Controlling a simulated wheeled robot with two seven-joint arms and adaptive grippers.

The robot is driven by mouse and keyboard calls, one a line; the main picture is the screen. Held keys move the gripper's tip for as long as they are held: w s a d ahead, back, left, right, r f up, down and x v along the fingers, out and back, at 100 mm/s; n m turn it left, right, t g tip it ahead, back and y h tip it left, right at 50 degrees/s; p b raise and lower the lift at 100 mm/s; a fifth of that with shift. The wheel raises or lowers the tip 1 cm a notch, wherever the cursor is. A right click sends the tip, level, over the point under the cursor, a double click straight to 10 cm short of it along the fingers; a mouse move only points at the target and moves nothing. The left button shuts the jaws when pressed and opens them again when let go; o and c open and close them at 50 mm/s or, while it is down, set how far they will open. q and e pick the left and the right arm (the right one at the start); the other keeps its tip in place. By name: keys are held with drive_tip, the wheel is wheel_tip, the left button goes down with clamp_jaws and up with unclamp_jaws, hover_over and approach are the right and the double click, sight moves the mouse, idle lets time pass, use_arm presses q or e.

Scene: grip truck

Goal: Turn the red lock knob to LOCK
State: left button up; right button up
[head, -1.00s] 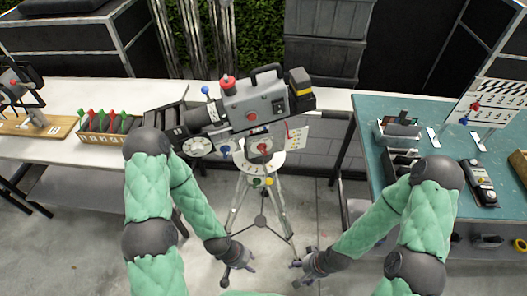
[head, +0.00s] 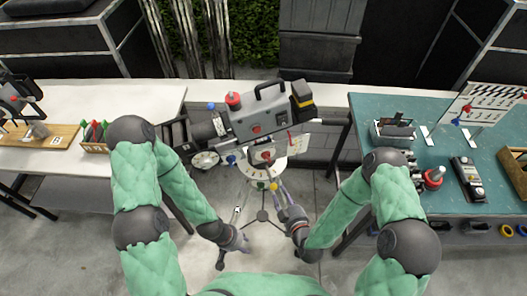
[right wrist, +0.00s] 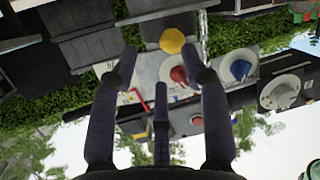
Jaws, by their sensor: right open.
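The red lock knob (head: 267,156) sits on a pale round dial below the camera body, at the tripod head. In the right wrist view the red knob (right wrist: 179,75) shows close to the right-hand finger, which partly covers its dial. My right gripper (head: 279,187) is open below and a little right of the knob, its fingers pointing up toward the tripod head. In the right wrist view my right gripper (right wrist: 159,60) has nothing between its fingers. My left gripper (head: 234,250) hangs low near the tripod legs, fingers apart and empty.
A blue knob (head: 231,160) and a yellow knob (right wrist: 172,41) are close to the red one. A teal table (head: 375,108) stands right, a white table (head: 150,95) left.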

sight(270, 161)
wheel_tip(270, 161, up, 7)
drive_tip(key=a+n+t+p, duration=0.1)
drive_tip(key=a+n+t, duration=0.1)
drive_tip(key=t, duration=0.1)
use_arm(q)
drive_tip(key=r, duration=0.1)
drive_tip(key=r+p, duration=0.1)
drive_tip(key=w+a+r, duration=0.1)
use_arm(e)
drive_tip(key=shift+y, duration=0.3)
drive_tip(key=x, duration=1.1)
drive_tip(key=shift+w+d+f, duration=0.1)
drive_tip(key=shift+d+f, duration=0.1)
clamp_jaws()
